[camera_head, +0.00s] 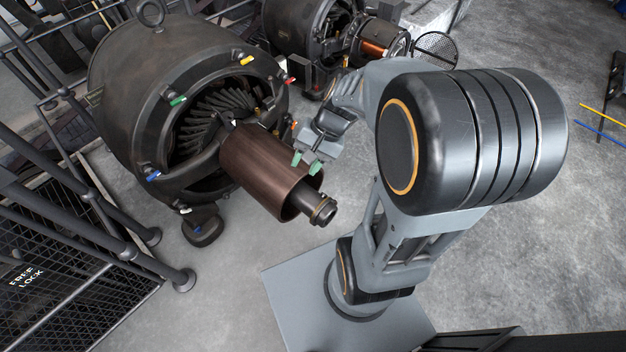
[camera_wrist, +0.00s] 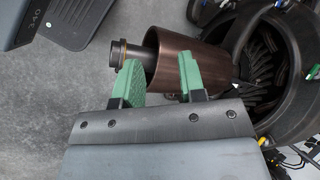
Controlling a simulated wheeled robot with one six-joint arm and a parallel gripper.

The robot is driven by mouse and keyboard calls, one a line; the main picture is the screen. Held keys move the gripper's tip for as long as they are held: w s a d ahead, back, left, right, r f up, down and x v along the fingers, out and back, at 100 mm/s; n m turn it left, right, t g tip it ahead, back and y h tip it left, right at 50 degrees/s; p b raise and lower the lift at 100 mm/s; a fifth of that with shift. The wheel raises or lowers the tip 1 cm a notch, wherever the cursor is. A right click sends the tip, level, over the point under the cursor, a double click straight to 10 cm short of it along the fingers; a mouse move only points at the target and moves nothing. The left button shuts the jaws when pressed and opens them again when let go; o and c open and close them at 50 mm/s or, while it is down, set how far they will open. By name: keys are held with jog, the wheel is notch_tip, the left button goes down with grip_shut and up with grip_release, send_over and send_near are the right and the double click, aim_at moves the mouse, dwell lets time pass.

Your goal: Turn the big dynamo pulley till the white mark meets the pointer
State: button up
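The big dynamo (camera_head: 130,75) is a dark round housing with an open front at the left of the head view. Its brown pulley (camera_head: 262,168) sticks out towards the lower right, with a stub shaft (camera_head: 318,208) at its outer end. The pulley also shows in the wrist view (camera_wrist: 215,62). A small white spot (camera_wrist: 236,85) shows at the pulley's inner edge; I cannot tell if it is the mark or the pointer. My gripper (camera_head: 306,163) has green fingertips, open and apart, at the pulley's outer rim. In the wrist view my gripper (camera_wrist: 161,80) shows the rim between its fingers; contact is unclear.
Coloured tabs, such as a green one (camera_head: 178,101) and a blue one (camera_head: 154,176), sit around the housing's front ring. A smaller machine with a copper-coloured part (camera_head: 374,48) stands behind. Dark railings (camera_head: 90,215) run along the left. The grey floor (camera_head: 510,270) at right is mostly clear.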

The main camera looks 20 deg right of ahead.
jog(key=w+d+f+m+t+y+b, duration=0.2)
jog(key=w+f+m+b, duration=0.15)
jog(key=f, duration=0.35)
jog(key=w+d+f+m+t+y+b, duration=0.25)
jog(key=f+m+b, duration=0.2)
jog(key=f, duration=0.35)
jog(key=w+d+f+m+t+y+b, duration=0.2)
jog(key=f+m+y+b, duration=0.15)
jog(key=f, duration=0.35)
jog(key=w+d+f+m+t+h+b, duration=0.1)
jog(key=d+f+m+t+h+b, duration=0.2)
jog(key=d+f+m+t, duration=0.45)
jog(key=d+f+m+t+h+b, duration=0.35)
jog(key=d+f+m, duration=0.2)
jog(key=f, duration=0.45)
jog(key=shift+m+g, duration=0.25)
jog(key=shift+g, duration=0.1)
jog(key=b+x, duration=0.2)
jog(key=x, duration=1.1)
jog(key=shift+w+a+b, duration=0.15)
jog(key=shift+w+b, duration=0.05)
jog(key=shift+b, duration=0.1)
jog(key=shift+c, duration=0.5)
grip_shut()
